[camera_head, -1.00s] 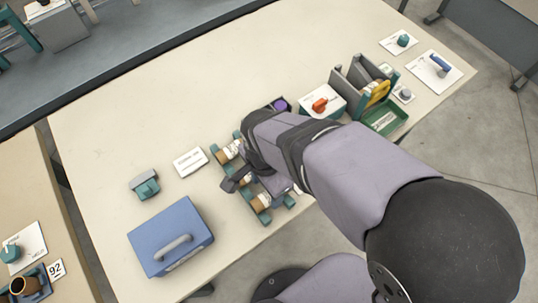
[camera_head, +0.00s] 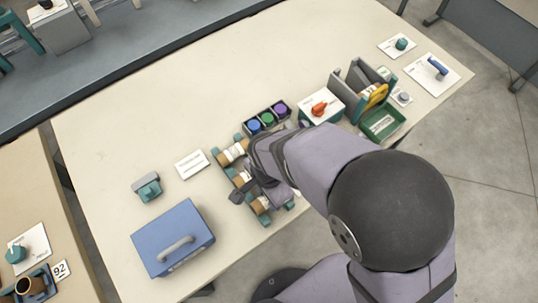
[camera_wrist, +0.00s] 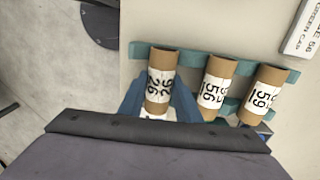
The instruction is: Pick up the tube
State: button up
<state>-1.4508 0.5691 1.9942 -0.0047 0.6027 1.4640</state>
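Three brown cardboard tubes with white number labels lie side by side on a teal rack. In the wrist view, the left tube (camera_wrist: 160,82) is closest to my gripper, the middle tube (camera_wrist: 215,90) reads 56 and the right tube (camera_wrist: 264,92) reads 59. My gripper (camera_wrist: 160,98) has its blue fingers on either side of the left tube; whether they touch it is unclear. In the head view, this tube (camera_head: 260,205) is at the front end of the rack (camera_head: 267,221), and my gripper (camera_head: 240,194) is low over the rack. My wrist hides part of the rack.
A blue box (camera_head: 165,235) with a grey handle and a teal-grey device (camera_head: 147,187) stand left of the rack. A holder with blue, green and purple caps (camera_head: 267,118) stands right. The back of the table is clear.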

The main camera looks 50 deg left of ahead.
jog(key=shift+r, duration=0.1)
dwell(0.3)
notch_tip(320, 180, up, 10)
jog(key=shift+f+b, duration=0.1)
jog(key=shift+b, duration=0.8)
jog(key=w+a+r+p, duration=0.1)
jog(key=w+a+p, duration=0.1)
jog(key=w+a, duration=1.15)
jog(key=shift+w+d+f+p, duration=0.2)
jog(key=shift+f+p, duration=0.25)
jog(key=shift+f, duration=1)
jog(key=shift+w+d+f+p, duration=0.25)
jog(key=shift+f+p, duration=0.25)
jog(key=shift+f, duration=1)
jog(key=shift+w+d+f+p, duration=0.2)
jog(key=shift+f+p, duration=0.25)
jog(key=shift+f, duration=1)
jog(key=shift+a+f, duration=0.1)
jog(key=shift+f, duration=0.35)
jog(key=shift+f, duration=0.45)
jog(key=shift+f+b, duration=0.15)
jog(key=shift+b, duration=0.25)
